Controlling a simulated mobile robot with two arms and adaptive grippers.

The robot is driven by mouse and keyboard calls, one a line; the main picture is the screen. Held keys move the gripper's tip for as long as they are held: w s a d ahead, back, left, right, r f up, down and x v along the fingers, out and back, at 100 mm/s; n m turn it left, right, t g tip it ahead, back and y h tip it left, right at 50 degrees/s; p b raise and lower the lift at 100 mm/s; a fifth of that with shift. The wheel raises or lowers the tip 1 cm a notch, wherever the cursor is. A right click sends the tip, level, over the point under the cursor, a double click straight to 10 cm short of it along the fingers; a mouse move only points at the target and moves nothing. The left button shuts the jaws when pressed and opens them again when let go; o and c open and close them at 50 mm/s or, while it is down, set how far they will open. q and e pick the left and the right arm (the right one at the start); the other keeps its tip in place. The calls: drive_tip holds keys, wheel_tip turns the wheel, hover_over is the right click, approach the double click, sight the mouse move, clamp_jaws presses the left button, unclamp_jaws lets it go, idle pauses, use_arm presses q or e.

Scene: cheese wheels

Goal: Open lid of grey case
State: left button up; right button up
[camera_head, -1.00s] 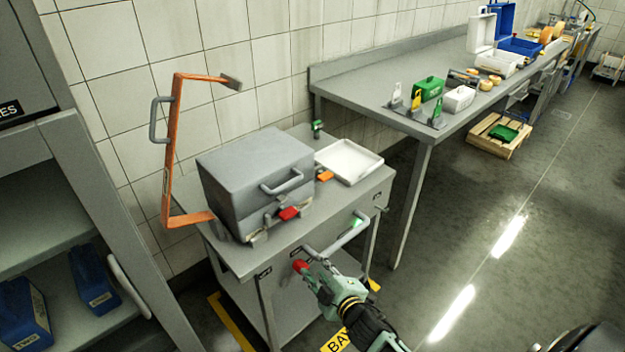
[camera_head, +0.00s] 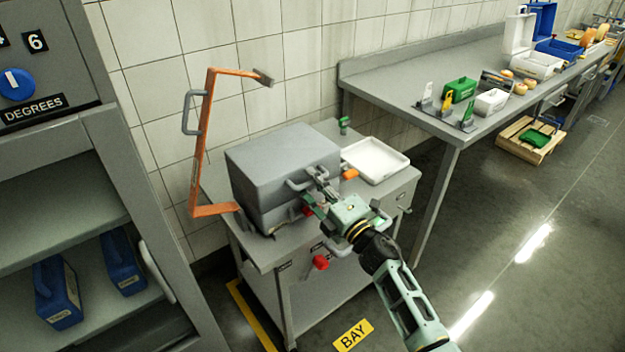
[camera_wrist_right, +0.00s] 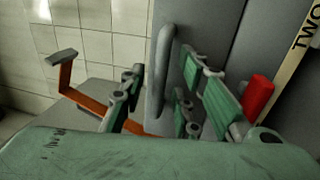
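The grey case (camera_head: 270,165) sits with its lid closed on top of a grey cart (camera_head: 262,250). A grey handle (camera_head: 297,183) is on the lid's front; it also shows as an upright bar in the right wrist view (camera_wrist_right: 162,75). My right gripper (camera_head: 318,183) is at this handle. In the right wrist view, the fingers of my right gripper (camera_wrist_right: 163,98) are apart, one on each side of the handle. Whether they touch it I cannot tell. A red latch (camera_head: 308,210) is on the case's front, partly hidden by the gripper. My left gripper is not in view.
An orange bracket (camera_head: 201,140) stands left of the case. A white tray (camera_head: 375,158) and an orange piece (camera_head: 350,174) lie to its right. A shelf cabinet (camera_head: 60,190) is at left. A long bench (camera_head: 420,75) with containers runs behind right.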

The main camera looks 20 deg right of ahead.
drive_tip(key=shift+w+a, duration=0.1)
drive_tip(key=shift+w, duration=0.15)
clamp_jaws()
idle(0.5)
